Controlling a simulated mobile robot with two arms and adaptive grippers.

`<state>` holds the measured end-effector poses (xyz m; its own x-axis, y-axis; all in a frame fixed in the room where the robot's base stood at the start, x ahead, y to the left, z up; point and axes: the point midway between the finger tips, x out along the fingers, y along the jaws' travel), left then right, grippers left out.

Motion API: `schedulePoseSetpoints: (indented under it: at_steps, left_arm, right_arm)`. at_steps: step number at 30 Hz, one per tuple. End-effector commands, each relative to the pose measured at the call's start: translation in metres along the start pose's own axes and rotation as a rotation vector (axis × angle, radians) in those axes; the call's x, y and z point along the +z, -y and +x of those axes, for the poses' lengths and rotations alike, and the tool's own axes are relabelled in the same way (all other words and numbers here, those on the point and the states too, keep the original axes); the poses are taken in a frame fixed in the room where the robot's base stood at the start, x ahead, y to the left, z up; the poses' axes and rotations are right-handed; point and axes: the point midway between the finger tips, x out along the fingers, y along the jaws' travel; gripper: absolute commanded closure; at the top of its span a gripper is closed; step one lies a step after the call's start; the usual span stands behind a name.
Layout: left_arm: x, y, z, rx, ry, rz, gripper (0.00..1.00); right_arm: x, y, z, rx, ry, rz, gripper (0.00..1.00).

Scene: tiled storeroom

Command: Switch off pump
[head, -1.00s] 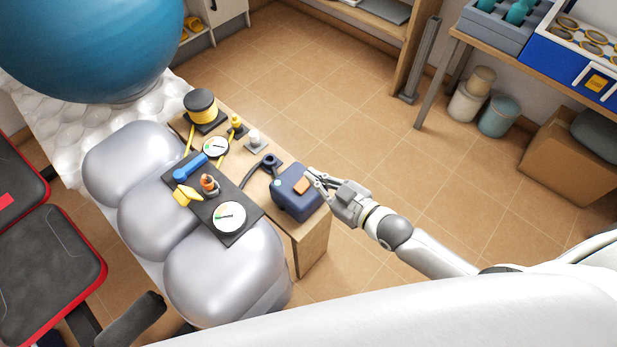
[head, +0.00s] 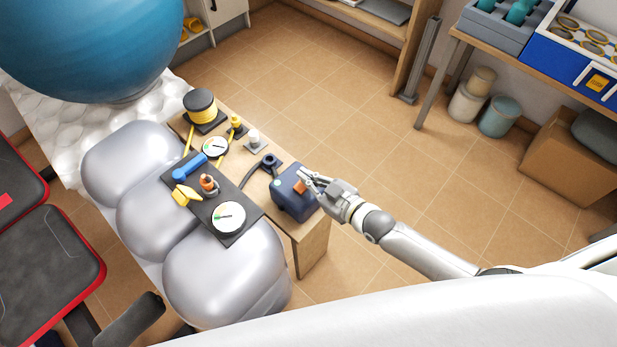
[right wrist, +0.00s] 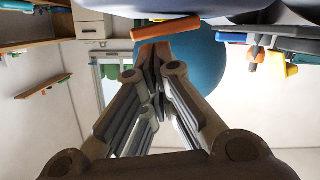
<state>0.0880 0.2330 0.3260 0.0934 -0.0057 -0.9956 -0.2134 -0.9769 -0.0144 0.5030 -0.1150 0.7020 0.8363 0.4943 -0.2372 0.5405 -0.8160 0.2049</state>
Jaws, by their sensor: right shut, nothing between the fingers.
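The pump (head: 290,198) is a dark blue box at the near right end of a wooden bench. An orange switch (head: 299,187) sits on its top, with a small pale green spot to its left. My right gripper (head: 306,176) is shut and empty, its fingertips at the pump's top beside the switch; contact cannot be told. In the right wrist view the shut fingertips (right wrist: 152,50) point toward the orange switch (right wrist: 166,29), which appears as a flat bar just beyond them. My left gripper is not in view.
A black panel (head: 240,193) with a gauge, a blue lever and a yellow valve lies left of the pump. Large grey cushions (head: 222,270) line the bench's left side. A blue ball (head: 90,50) is at upper left.

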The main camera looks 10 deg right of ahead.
Motion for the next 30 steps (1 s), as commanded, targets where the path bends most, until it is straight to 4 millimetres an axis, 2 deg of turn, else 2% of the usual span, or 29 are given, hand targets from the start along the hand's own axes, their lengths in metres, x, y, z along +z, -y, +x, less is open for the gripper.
schedulePoseSetpoints:
  at_steps: [9, 16, 20, 28, 30]
  left_arm:
    - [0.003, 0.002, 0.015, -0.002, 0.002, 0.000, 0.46]
    - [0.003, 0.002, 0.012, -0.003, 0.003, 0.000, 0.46]
    - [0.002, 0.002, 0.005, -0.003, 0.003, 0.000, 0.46]
    - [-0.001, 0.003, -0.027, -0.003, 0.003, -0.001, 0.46]
    - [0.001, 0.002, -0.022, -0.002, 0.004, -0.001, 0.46]
  right_arm:
    - [0.012, -0.007, 0.003, -0.050, 0.000, 0.187, 1.00]
    - [0.012, -0.006, 0.002, -0.048, 0.004, 0.184, 1.00]
    - [0.004, -0.008, 0.002, -0.048, 0.004, 0.184, 1.00]
    - [-0.035, -0.022, 0.000, -0.043, -0.005, 0.185, 1.00]
    - [-0.027, -0.022, -0.013, -0.043, 0.001, 0.185, 1.00]
